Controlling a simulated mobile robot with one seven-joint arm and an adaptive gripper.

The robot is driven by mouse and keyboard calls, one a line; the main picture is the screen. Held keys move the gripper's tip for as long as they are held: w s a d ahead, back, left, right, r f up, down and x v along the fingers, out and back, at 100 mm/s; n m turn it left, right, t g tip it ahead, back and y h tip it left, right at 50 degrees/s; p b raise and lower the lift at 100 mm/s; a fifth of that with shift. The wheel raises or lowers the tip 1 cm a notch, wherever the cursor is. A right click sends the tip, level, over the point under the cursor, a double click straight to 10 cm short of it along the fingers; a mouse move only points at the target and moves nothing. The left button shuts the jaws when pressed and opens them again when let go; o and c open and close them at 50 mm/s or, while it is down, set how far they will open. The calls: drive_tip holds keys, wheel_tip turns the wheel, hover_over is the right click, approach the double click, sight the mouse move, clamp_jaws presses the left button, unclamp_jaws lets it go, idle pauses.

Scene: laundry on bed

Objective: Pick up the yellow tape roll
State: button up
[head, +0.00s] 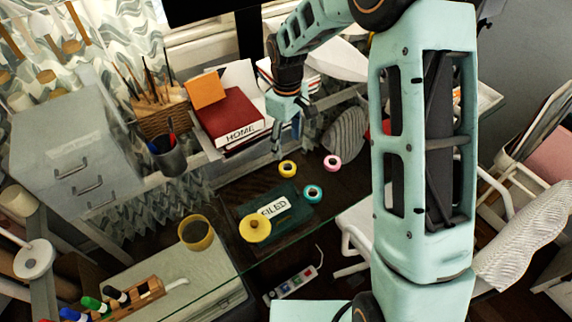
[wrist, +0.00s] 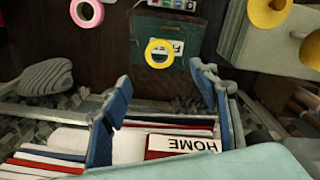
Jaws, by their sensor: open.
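The yellow tape roll (head: 288,169) lies flat on the dark glass desk, its open hole facing up. In the wrist view the yellow tape roll (wrist: 150,51) shows whole, just beyond the gap between my fingertips. My gripper (head: 289,137) is open and empty, pointing down behind the roll, near the red HOME book. In the wrist view its two blue fingers (wrist: 160,80) are spread wide with nothing between them. The gripper appears above the desk and apart from the roll.
A pink roll (head: 326,162) and a teal roll (head: 306,192) lie close by. A larger yellow disc (head: 255,228) sits by the FILED folder (head: 287,208). The HOME book (head: 230,113) and pen cup (head: 168,156) stand behind left. A grey rounded object (head: 346,132) is at right.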

sight(286, 170)
wheel_tip(286, 170, down, 10)
drive_tip(key=shift+a+r+p, duration=0.1)
drive_tip(key=shift+a+p, duration=0.05)
drive_tip(key=shift+p, duration=0.4)
drive_tip(key=c, duration=1)
